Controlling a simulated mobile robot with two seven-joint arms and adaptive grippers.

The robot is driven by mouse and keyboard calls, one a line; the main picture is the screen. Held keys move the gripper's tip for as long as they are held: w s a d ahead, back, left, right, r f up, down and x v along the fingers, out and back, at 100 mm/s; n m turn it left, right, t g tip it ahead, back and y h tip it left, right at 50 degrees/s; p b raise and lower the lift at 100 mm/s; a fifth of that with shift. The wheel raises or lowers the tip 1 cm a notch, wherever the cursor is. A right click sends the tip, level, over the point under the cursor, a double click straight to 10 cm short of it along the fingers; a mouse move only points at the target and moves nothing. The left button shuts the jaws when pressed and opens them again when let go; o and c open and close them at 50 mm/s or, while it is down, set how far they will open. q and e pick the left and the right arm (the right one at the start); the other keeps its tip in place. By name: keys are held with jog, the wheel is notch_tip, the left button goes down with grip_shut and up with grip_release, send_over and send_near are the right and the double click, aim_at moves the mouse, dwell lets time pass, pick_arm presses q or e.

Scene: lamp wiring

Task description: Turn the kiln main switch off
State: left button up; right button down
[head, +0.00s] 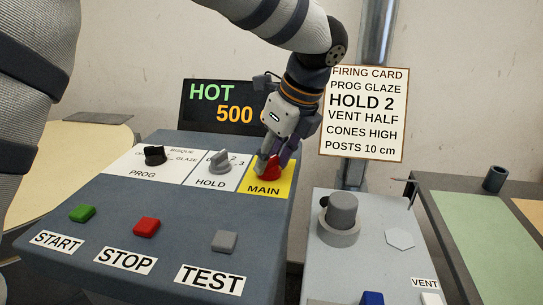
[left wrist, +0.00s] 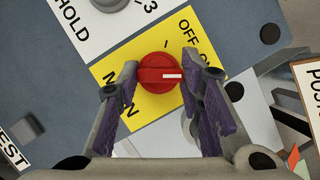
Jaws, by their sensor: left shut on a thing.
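The kiln main switch is a red round knob (head: 270,171) on the yellow MAIN plate (head: 255,187) at the right of the sloped console. My left gripper (head: 271,160) comes down over it from above and is shut on it. In the left wrist view the knob (left wrist: 158,74) sits between the two purple-padded fingers. Its white pointer line points right, towards the right finger. OFF and ON are printed on the plate beyond the knob, with ON partly hidden by that finger. My right gripper is not in view.
A grey HOLD knob (head: 220,161) and black PROG knob (head: 155,155) stand left of the plate. Green START (head: 82,213), red STOP (head: 146,227) and grey TEST (head: 225,241) buttons lie nearer. The display (head: 222,107) reads HOT 500. A firing card (head: 363,114) hangs behind.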

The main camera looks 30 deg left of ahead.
pick_arm(q)
jog(key=n+g, duration=0.1)
jog(key=n, duration=0.1)
jog(key=shift+w+f+n, duration=0.1)
jog(key=shift+n, duration=0.3)
jog(key=n+g, duration=0.1)
jog(key=n, duration=0.2)
jog(key=shift+w+n+g+b, duration=0.1)
jog(key=shift+n+g+b, duration=0.2)
jog(key=shift+b, duration=0.05)
jog(key=n+g+b, duration=0.1)
jog(key=n, duration=0.3)
jog(key=shift+a+f+n+h, duration=0.1)
jog(key=shift+n+h, duration=0.2)
jog(key=shift+h, duration=0.1)
jog(key=shift+n+g+h+b, duration=0.3)
jog(key=shift+n+g+h, duration=0.4)
jog(key=shift+n, duration=1.3)
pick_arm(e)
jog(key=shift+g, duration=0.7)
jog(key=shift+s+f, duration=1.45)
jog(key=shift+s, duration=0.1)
pick_arm(q)
jog(key=o, duration=1.2)
jog(key=shift+c, duration=0.2)
jog(key=shift+r, duration=0.2)
